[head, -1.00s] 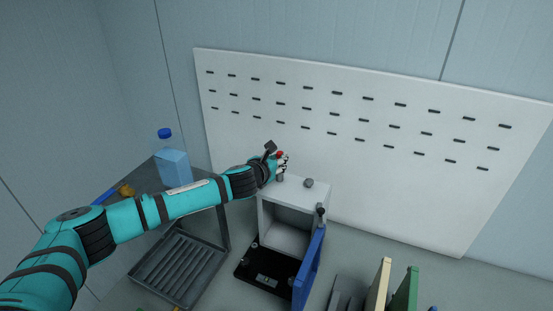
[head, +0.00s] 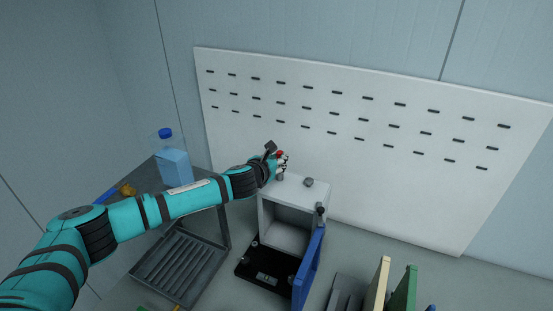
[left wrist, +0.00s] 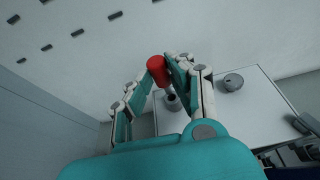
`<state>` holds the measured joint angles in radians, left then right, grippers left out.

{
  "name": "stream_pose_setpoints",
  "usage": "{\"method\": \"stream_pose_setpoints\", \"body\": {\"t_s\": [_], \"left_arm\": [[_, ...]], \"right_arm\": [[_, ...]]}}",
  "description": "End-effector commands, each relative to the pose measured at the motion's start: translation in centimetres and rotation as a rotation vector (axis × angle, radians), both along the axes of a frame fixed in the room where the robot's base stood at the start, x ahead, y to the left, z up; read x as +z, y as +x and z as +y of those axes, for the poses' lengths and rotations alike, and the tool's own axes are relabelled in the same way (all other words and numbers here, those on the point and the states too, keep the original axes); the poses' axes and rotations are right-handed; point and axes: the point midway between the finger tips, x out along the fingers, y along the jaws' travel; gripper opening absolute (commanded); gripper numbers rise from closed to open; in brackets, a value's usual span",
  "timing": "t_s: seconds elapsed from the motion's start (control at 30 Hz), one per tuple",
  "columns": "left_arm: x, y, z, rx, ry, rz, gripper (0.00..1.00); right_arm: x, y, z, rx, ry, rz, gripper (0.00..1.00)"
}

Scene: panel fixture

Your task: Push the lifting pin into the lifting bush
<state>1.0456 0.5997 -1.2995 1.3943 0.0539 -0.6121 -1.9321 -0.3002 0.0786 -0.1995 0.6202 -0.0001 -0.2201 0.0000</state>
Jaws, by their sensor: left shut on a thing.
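The lifting pin has a red head; it shows in the head view (head: 280,153) and in the left wrist view (left wrist: 158,69). My left gripper (head: 281,164) is shut on it, with the fingers on both sides of the pin in the left wrist view (left wrist: 160,88). The lifting bush is a short grey cylinder with a dark hole, on top of a white box, just below the gripper in the head view (head: 280,177) and beyond the pin in the left wrist view (left wrist: 173,103). I cannot tell whether the pin's tip touches it. My right gripper is not in view.
A second grey cylinder (head: 308,183) stands on the white box (head: 295,192), right of the bush. A blue panel (head: 308,272) stands before the box. A white slotted board (head: 360,150) rises behind. A bottle (head: 174,168) and a slatted grey rack (head: 178,265) are at left.

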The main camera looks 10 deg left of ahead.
Motion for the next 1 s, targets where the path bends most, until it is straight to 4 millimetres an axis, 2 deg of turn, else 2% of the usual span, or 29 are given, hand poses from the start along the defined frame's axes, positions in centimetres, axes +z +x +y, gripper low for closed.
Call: {"method": "stream_pose_setpoints", "body": {"t_s": [1.0], "left_arm": [[-2.1, 0.0, 0.0, -0.001, -0.001, 0.0, 0.0]], "right_arm": [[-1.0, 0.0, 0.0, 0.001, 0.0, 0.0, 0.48]]}}
